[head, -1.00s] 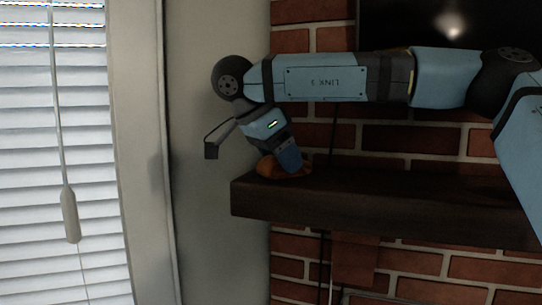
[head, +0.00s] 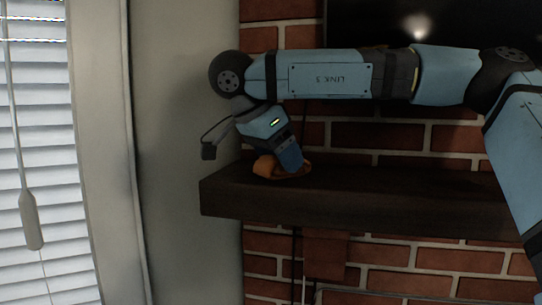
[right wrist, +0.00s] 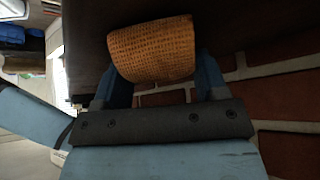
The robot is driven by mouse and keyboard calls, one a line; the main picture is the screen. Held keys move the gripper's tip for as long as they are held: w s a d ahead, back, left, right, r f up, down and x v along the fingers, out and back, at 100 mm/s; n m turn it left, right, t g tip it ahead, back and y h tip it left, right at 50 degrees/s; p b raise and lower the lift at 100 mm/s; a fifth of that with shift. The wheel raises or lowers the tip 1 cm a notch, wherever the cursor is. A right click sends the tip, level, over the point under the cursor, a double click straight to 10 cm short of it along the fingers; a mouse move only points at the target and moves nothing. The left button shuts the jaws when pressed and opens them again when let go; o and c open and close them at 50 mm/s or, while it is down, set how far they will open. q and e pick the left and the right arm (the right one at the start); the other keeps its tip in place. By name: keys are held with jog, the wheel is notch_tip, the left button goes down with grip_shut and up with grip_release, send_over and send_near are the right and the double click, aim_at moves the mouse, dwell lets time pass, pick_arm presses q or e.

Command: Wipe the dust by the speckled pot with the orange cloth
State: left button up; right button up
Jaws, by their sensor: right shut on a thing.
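The orange cloth (head: 265,167) is on top of the dark wooden mantel shelf (head: 350,215), near its left end. My right gripper (head: 291,167) points down and is shut on the cloth, pressing it at or just above the shelf top. In the right wrist view the woven cloth (right wrist: 155,50) bulges out between the two blue fingers (right wrist: 160,85). The speckled pot does not show in either view. I cannot make out any dust; the shelf top around the cloth is dark and partly hidden by my arm. My left gripper is out of view.
A brick wall (head: 400,265) is behind and below the shelf. A dark screen (head: 450,25) is above it. A pale wall (head: 185,150) and a window with blinds (head: 35,120) are at the left. The shelf right of the cloth looks clear where visible.

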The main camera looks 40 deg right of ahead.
jog(key=shift+s+d+r, duration=0.15)
jog(key=shift+s+d, duration=0.8)
jog(key=shift+s, duration=0.05)
jog(key=shift+s+d+f, duration=0.2)
jog(key=shift+s+d, duration=0.85)
jog(key=shift+s, duration=0.2)
jog(key=shift+w+a, duration=2.4)
jog(key=shift+w, duration=0.25)
jog(key=shift+w+a, duration=2.35)
jog(key=shift+w, duration=0.3)
jog(key=shift+r, duration=0.1)
jog(key=shift+s+d, duration=0.1)
jog(key=shift+r, duration=0.25)
notch_tip(320, 180, up, 4)
jog(key=shift+r, duration=0.75)
jog(key=shift+r, duration=0.1)
